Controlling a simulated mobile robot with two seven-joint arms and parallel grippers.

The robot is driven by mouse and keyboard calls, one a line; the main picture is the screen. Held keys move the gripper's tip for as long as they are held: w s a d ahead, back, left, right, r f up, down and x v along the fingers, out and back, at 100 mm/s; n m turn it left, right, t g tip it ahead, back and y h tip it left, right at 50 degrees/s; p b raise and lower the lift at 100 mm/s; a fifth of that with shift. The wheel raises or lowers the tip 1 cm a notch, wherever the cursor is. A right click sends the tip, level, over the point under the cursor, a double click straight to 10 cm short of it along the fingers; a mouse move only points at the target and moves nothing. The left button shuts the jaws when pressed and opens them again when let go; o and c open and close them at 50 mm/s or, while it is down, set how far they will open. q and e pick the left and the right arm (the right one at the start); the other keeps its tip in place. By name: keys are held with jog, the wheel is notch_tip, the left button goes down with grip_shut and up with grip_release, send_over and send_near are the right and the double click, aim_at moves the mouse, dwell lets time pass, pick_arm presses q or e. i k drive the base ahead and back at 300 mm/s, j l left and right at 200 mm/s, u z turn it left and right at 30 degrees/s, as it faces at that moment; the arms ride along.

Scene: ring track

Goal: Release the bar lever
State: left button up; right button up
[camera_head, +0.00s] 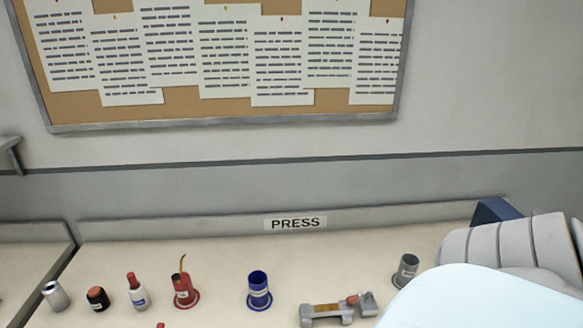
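I cannot make out a bar lever for certain in the head view. A small grey and tan device (328,313) with an orange-red part lies at the bottom edge of the picture, on the pale bench (215,255) below the PRESS sign (295,223). I cannot tell whether it has a lever. Neither of my grippers is in view. The lower right of the bench is hidden.
On the bench stand a blue cup (259,290), a red can with a thin spout (183,290), a grey cup (406,270), a white bottle with a red cap (136,291), a dark jar (97,298) and a silver cylinder (55,295). A pinboard (220,112) hangs behind.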

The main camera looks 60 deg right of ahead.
aim_at(351, 300)
jog(key=z, duration=2.2)
jog(key=k+j+z, duration=0.1)
jog(key=z, duration=0.15)
jog(key=k+j+z, duration=0.1)
jog(key=z, duration=0.2)
jog(key=j, duration=0.1)
